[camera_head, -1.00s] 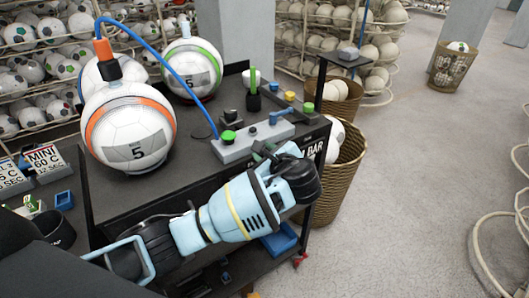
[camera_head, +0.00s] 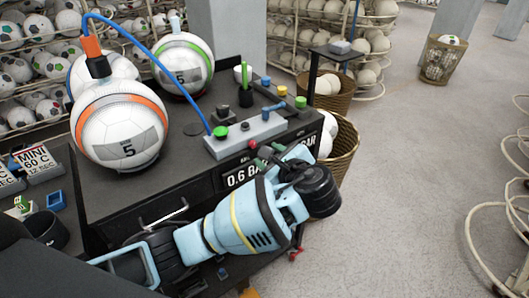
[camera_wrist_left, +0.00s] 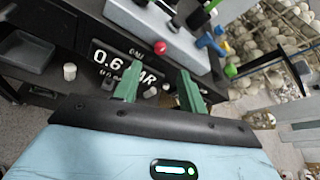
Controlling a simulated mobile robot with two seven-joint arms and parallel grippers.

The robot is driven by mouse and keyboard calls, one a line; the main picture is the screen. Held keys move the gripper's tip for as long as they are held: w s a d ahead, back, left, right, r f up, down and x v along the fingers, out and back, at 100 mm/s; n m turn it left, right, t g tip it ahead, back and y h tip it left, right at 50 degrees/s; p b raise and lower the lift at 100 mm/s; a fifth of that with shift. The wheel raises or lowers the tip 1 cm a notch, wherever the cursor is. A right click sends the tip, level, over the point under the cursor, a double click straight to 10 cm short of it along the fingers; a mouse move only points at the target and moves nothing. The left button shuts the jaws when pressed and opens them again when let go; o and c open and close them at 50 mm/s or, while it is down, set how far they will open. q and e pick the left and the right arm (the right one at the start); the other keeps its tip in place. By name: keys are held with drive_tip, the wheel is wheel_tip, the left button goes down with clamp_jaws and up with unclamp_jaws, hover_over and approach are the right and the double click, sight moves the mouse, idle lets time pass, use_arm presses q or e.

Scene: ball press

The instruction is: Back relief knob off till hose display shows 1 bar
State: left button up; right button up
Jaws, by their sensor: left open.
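A red knob (camera_head: 252,144) sticks out of the front of a grey valve block (camera_head: 240,140), above the cart's front panel. In the left wrist view the red knob (camera_wrist_left: 160,47) lies ahead of my fingers, apart from them. A black display (camera_head: 242,177) reads 0.6 BAR; it also shows in the left wrist view (camera_wrist_left: 108,60), partly behind a finger. My right gripper is not in view.
A blue hose (camera_head: 180,70) runs from the orange-striped ball (camera_head: 122,125) to the block. The block also carries a green knob (camera_head: 220,131) and a blue lever (camera_head: 272,110). A green-striped ball (camera_head: 184,66) stands behind.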

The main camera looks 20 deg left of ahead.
sight(254, 145)
use_arm(q)
drive_tip(key=shift+d+r, duration=0.1)
idle(0.3)
drive_tip(key=r+m+g+h, duration=0.1)
drive_tip(key=w+r+m+g, duration=0.1)
drive_tip(key=g, duration=0.1)
drive_tip(key=w+a+r+m+g+h, duration=0.1)
drive_tip(key=shift+w+r+g+h, duration=0.15)
drive_tip(key=shift+r+g+h, duration=0.15)
idle(0.4)
drive_tip(key=shift+f, duration=0.1)
drive_tip(key=shift+x, duration=3.9)
